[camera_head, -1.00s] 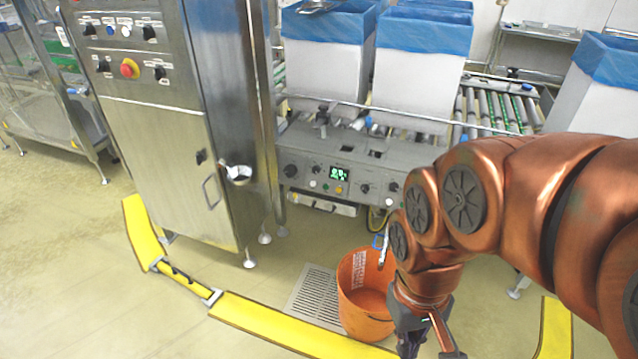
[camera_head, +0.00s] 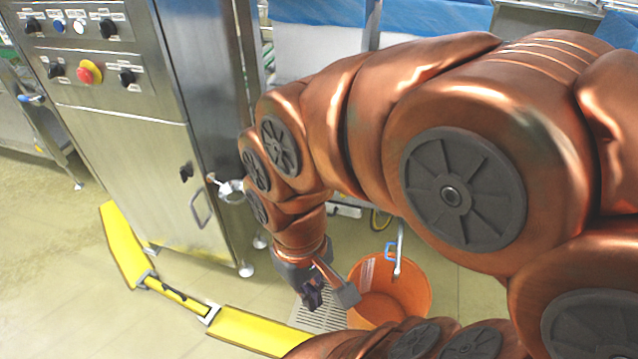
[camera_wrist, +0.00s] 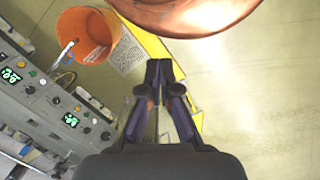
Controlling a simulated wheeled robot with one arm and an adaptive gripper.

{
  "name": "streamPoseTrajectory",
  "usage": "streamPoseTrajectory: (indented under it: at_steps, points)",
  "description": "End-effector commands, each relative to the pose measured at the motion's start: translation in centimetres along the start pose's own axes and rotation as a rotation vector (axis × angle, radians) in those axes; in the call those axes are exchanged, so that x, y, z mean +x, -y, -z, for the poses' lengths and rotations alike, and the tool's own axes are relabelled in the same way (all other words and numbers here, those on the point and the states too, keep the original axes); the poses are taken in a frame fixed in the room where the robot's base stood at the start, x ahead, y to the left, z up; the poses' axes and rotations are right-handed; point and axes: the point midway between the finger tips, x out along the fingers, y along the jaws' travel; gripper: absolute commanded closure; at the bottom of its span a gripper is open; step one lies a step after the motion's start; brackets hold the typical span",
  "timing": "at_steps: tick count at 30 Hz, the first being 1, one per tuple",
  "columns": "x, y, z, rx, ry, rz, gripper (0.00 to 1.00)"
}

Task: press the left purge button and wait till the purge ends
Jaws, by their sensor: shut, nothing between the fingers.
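The grey control panel (camera_wrist: 40,105) with green lit displays and small buttons and knobs runs along the left of the wrist view. One display (camera_wrist: 12,75) is at the left edge and another (camera_wrist: 70,120) is lower. Small coloured buttons sit beside them, but their labels are too small to read, so I cannot tell which is the left purge button. In the head view my arm hides this panel. My gripper (camera_wrist: 159,72) is shut and empty, pointing down, to the right of the panel and apart from it. It also shows in the head view (camera_head: 328,297).
An orange bucket (camera_head: 420,290) stands on the floor close to my gripper. A steel cabinet (camera_head: 130,150) with a red stop button (camera_head: 90,71) stands at left. A yellow floor barrier (camera_head: 245,328) runs in front. Open floor (camera_head: 60,290) lies at left.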

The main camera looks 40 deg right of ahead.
Motion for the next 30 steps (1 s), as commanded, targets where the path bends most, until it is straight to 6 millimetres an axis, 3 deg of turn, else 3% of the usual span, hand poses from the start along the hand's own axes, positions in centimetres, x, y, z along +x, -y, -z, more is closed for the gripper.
streamPoseTrajectory:
  at_steps: [11,17,20,24,30]
  points:
    - [0.0,0.0,0.0,0.000,0.000,0.000,1.00]
    - [2.0,1.8,1.8,0.010,-0.012,0.077,1.00]
    - [3.8,4.2,4.3,0.029,-0.041,0.184,1.00]
    - [5.9,7.8,9.2,0.093,-0.097,0.387,1.00]
    - [7.2,10.3,17.1,0.241,-0.192,0.672,1.00]
